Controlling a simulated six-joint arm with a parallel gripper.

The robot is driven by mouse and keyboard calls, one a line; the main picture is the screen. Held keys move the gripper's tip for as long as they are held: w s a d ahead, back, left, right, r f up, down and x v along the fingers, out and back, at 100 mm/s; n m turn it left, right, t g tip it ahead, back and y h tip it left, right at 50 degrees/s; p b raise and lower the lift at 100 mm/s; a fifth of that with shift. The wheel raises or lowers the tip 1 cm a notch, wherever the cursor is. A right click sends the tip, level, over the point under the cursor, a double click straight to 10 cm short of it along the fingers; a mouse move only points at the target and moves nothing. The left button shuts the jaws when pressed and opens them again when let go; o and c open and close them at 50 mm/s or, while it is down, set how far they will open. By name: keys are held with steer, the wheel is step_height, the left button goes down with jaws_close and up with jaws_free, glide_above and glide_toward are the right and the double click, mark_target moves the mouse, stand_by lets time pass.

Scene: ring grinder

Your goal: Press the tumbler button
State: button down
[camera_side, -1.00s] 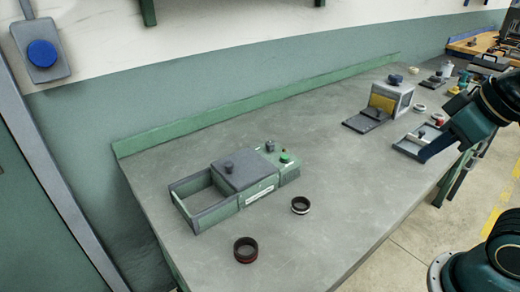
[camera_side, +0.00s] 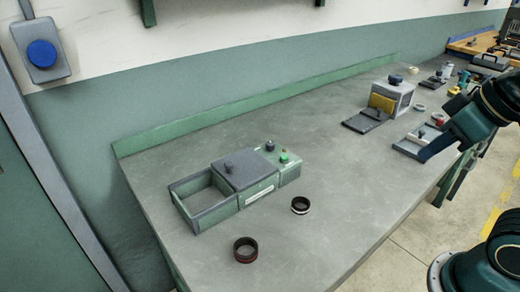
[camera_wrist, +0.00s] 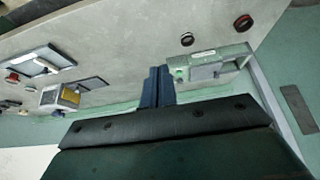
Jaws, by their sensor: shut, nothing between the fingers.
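A green machine (camera_side: 258,193) stands on the left part of the bench in the side view, with a grey sliding lid and an open bin (camera_side: 200,205) at its left end. A round green button (camera_side: 284,157) and a dark knob (camera_side: 269,146) sit on its right end. In the wrist view the machine (camera_wrist: 211,64) is at the upper right, with the green button (camera_wrist: 178,74) small near its left end. My gripper (camera_side: 424,157) is far to the right of the machine in the side view, over the bench edge. Its fingers (camera_wrist: 158,72) are together and empty.
A white-and-yellow box (camera_side: 392,97) and a grey tray (camera_side: 412,143) stand further right. A blue wall button (camera_side: 42,53) is at upper left. The middle bench is clear.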

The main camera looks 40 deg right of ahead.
steer(key=shift+w, duration=0.1)
stand_by(0.5)
steer(key=m+t+y, duration=0.1)
steer(key=m+t, duration=0.3)
steer(key=m, duration=0.4)
glide_above(287, 162)
steer(key=shift+f, duration=2.9)
steer(key=shift+f, duration=0.15)
steer(key=shift+f, duration=4.25)
